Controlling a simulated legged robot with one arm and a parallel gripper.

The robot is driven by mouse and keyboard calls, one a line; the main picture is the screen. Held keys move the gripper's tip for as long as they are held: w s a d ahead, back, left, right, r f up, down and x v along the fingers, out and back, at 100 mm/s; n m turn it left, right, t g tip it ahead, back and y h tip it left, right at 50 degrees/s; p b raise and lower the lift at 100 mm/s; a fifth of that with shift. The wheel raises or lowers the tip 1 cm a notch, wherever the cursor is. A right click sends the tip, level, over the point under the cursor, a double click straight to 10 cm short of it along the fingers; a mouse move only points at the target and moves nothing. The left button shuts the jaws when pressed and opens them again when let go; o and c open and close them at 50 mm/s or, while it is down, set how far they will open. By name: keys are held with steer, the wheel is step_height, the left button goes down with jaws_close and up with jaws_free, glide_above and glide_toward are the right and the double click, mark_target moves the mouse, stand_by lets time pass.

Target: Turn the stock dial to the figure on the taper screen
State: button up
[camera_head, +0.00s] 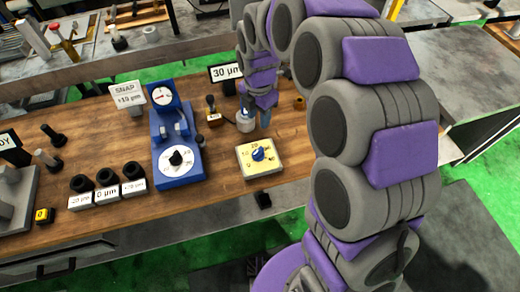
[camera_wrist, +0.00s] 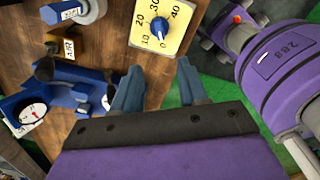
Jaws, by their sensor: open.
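The stock dial is a cream-yellow box (camera_head: 275,165) with a blue knob (camera_head: 259,154), near the bench's front edge. In the wrist view its yellow face (camera_wrist: 174,42) shows marks from 0 to 40 around the knob (camera_wrist: 160,28); I cannot tell which mark the knob points to. The taper screen (camera_head: 226,72) is a dark sign reading 30 µm, behind the dial to the left. My gripper (camera_head: 257,113) is open and empty, behind the dial in the head view. In the wrist view its blue fingers (camera_wrist: 160,84) are spread, apart from the knob.
A blue gauge stand (camera_head: 176,150) with a white dial stands left of the stock dial. A small yellow-based lever (camera_head: 212,112) and a white-and-blue cylinder (camera_head: 244,121) stand near my gripper. Labelled blocks with black rings (camera_head: 107,189) stand further left.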

mark_target(258, 150)
step_height(258, 150, down, 18)
steer(key=b, duration=0.4)
steer(key=shift+a+r, duration=0.1)
steer(key=shift+r, duration=0.1)
jaws_close()
stand_by(0.3)
